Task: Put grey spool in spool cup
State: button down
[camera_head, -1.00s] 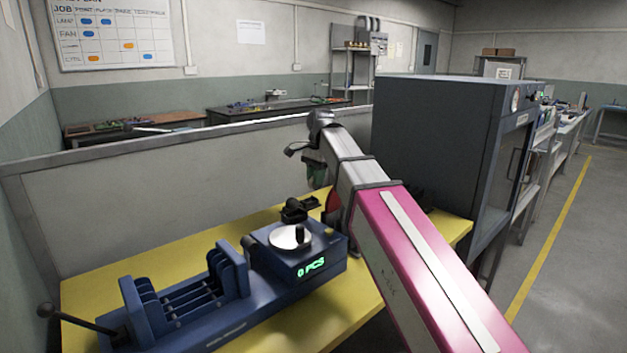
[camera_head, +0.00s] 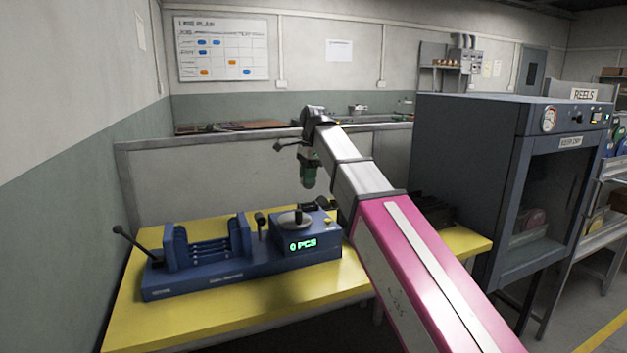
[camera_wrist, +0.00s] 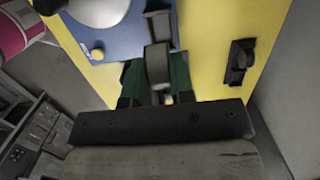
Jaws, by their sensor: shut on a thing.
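My gripper (camera_wrist: 157,88) points down over the yellow table in the wrist view, its green fingers shut on a dark grey rounded piece, seemingly the grey spool (camera_wrist: 157,64). In the head view my gripper (camera_head: 308,180) hangs at the arm's end, above and behind the blue counter machine; the spool cannot be made out there. The blue machine (camera_head: 270,265) has a "0 PCS" display, a round silver plate (camera_head: 293,219) and a slotted cradle at its left. I cannot identify the spool cup for certain.
The yellow table (camera_head: 130,325) has bare room along its front. A black fixture (camera_wrist: 240,62) stands on it in the wrist view. A grey dry cabinet (camera_head: 470,160) stands close at the right. A low partition (camera_head: 215,180) runs behind the table.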

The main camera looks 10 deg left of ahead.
aim_at(308, 188)
jog(key=shift+s+a+f, duration=0.1)
jog(key=shift+f, duration=1.05)
jog(key=shift+r, duration=0.1)
jog(key=shift+f, duration=2.15)
jog(key=c, duration=0.6)
grip_release()
